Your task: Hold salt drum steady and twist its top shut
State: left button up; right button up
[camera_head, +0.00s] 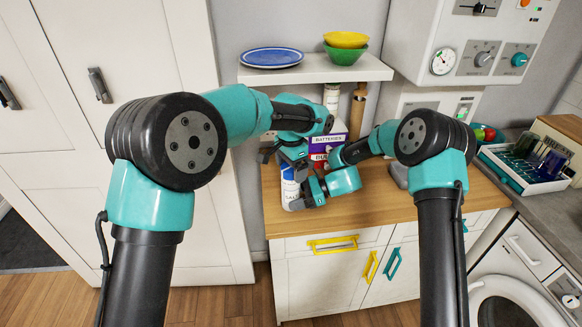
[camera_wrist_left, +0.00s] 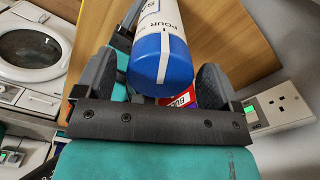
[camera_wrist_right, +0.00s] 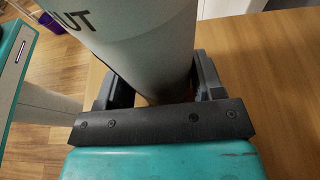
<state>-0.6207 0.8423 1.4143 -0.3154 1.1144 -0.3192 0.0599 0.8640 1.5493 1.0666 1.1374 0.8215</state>
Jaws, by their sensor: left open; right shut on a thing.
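The salt drum (camera_head: 291,190) stands upright near the left end of the wooden counter, white with a blue top. My right gripper (camera_head: 302,196) is shut on its lower body from the right; the right wrist view shows the white drum (camera_wrist_right: 145,40) between the fingers. My left gripper (camera_head: 280,158) is above the drum. In the left wrist view the blue top (camera_wrist_left: 162,65) with a white stripe lies between its open fingers, with a gap visible at the right finger. Contact at the left finger is unclear.
A purple-and-red batteries box (camera_head: 330,147) stands behind the grippers. A shelf (camera_head: 310,74) with a blue plate (camera_head: 271,57) and stacked bowls (camera_head: 345,47) hangs above. The counter front (camera_head: 330,217) is clear. A tray (camera_head: 520,170) lies at the right.

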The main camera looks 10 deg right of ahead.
pick_arm(q)
jog(key=c, duration=0.9)
jog(key=shift+n, duration=0.3)
jog(key=shift+c, duration=0.2)
jog(key=n, duration=0.3)
jog(key=shift+n, duration=2.7)
jog(key=o, duration=0.9)
jog(key=shift+o, duration=0.2)
jog(key=shift+r, duration=0.1)
